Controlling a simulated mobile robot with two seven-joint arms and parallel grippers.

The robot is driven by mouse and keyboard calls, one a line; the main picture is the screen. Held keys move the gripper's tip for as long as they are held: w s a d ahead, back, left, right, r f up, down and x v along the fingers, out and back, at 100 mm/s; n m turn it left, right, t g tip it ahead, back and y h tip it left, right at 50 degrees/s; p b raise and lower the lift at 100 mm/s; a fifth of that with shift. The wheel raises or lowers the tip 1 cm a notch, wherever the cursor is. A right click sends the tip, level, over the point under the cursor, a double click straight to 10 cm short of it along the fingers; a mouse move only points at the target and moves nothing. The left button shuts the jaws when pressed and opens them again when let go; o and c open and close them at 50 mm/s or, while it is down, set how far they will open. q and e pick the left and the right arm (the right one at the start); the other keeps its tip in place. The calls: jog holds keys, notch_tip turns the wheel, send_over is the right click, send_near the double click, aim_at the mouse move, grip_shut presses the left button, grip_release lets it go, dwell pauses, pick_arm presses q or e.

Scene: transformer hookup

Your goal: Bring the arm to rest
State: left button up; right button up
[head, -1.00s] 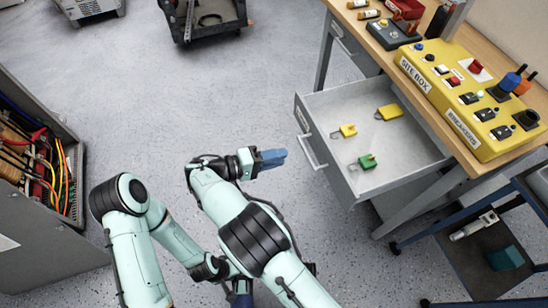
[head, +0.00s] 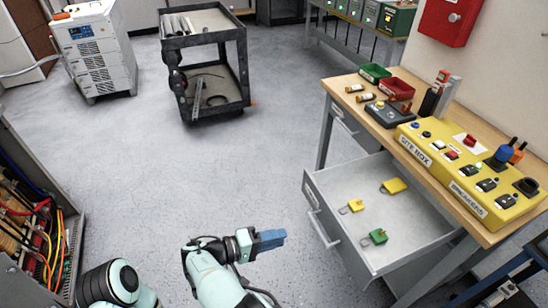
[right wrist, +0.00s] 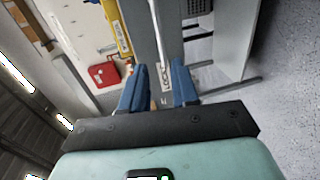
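My right arm (head: 215,285) reaches up from the bottom of the head view. My right gripper (head: 268,240) has blue fingers and is held over the open floor, left of the open drawer. In the right wrist view its two fingers (right wrist: 158,88) stand apart with nothing gripped between them. Part of my left arm (head: 112,284) shows at the bottom left of the head view; its gripper is out of the picture.
An open grey drawer (head: 385,262) with yellow and green padlocks juts out from the workbench. A yellow box (head: 468,178) sits on the bench. An open cabinet (head: 12,285) with cables stands at left. A black cart (head: 205,117) stands behind; the floor between is clear.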

jog(key=s+d+f+n+g+y+p, duration=0.1)
jog(key=s+d+f+g+y+p, duration=0.2)
jog(key=f, duration=0.4)
jog(key=s+d+f+g+y+p, duration=0.1)
jog(key=s+d+f+g+y, duration=0.1)
jog(key=s+d+f, duration=0.3)
jog(key=s+d+f+n+g+y+p, duration=0.1)
jog(key=s+d+f+g+y, duration=0.2)
jog(key=f, duration=0.5)
jog(key=s+f+m+g+y+p, duration=0.1)
jog(key=s+f+m+y+p, duration=0.2)
jog(key=s, duration=0.4)
jog(key=s+m+g+y+p, duration=0.1)
jog(key=s+g+y+p, duration=0.1)
jog(key=s+y, duration=0.3)
pick_arm(q)
notch_tip(320, 180, up, 13)
jog(key=g+p, duration=0.1)
jog(key=p, duration=0.3)
jog(key=shift+s+d+r, duration=0.2)
pick_arm(e)
jog(key=s+d+r+m+t+y, duration=0.1)
jog(key=s+r+m+t+y, duration=0.1)
jog(key=s+r+m+t, duration=0.2)
jog(key=shift+s+r+m, duration=0.5)
jog(key=shift+s+m, duration=0.05)
jog(key=shift+m, duration=0.55)
